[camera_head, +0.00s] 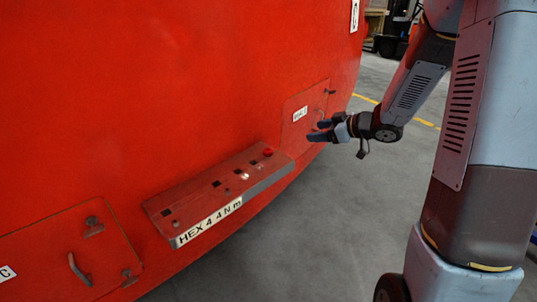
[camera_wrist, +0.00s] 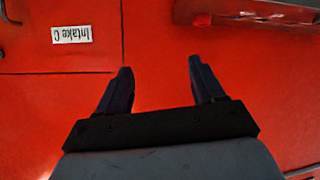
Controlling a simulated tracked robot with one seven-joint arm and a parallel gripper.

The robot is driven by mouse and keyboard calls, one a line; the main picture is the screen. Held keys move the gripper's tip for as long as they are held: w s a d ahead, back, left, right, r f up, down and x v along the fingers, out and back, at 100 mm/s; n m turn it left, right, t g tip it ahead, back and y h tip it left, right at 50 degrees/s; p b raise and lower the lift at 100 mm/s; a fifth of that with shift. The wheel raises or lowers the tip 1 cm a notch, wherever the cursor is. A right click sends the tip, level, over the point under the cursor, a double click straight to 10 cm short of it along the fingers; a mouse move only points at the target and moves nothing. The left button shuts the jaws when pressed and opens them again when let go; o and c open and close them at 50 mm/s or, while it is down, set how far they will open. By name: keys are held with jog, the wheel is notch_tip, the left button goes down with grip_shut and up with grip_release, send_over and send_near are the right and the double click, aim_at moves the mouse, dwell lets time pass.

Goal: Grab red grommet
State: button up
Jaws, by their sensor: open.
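A small round red piece, which looks like the red grommet (camera_head: 268,152), sits on top of the red ledge (camera_head: 158,205) near its right end in the head view. The ledge is fixed to the big red nosecone and has several dark square holes. My gripper (camera_head: 316,131) is to the right of the grommet, close to the nosecone, and apart from the grommet. In the wrist view my gripper (camera_wrist: 161,82) has its two dark fingers spread with nothing between them.
Another hatch with a handle (camera_head: 79,270) is at lower left. Grey floor (camera_head: 350,200) is clear below my arm.

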aim_at(271, 150)
jog(key=a+f+g+y, duration=0.1)
jog(key=a+f, duration=0.1)
jog(key=a, duration=0.2)
jog(key=w+a+f+n+g+y, duration=0.1)
jog(key=a+f, duration=0.2)
jog(key=a, duration=0.2)
jog(key=w+a+f+g, duration=0.1)
jog(key=a+f, duration=0.2)
jog(key=a, duration=0.2)
jog(key=shift+a+f+y, duration=0.1)
jog(key=shift+y, duration=0.3)
jog(key=shift+c, duration=0.5)
jog(key=c, duration=1)
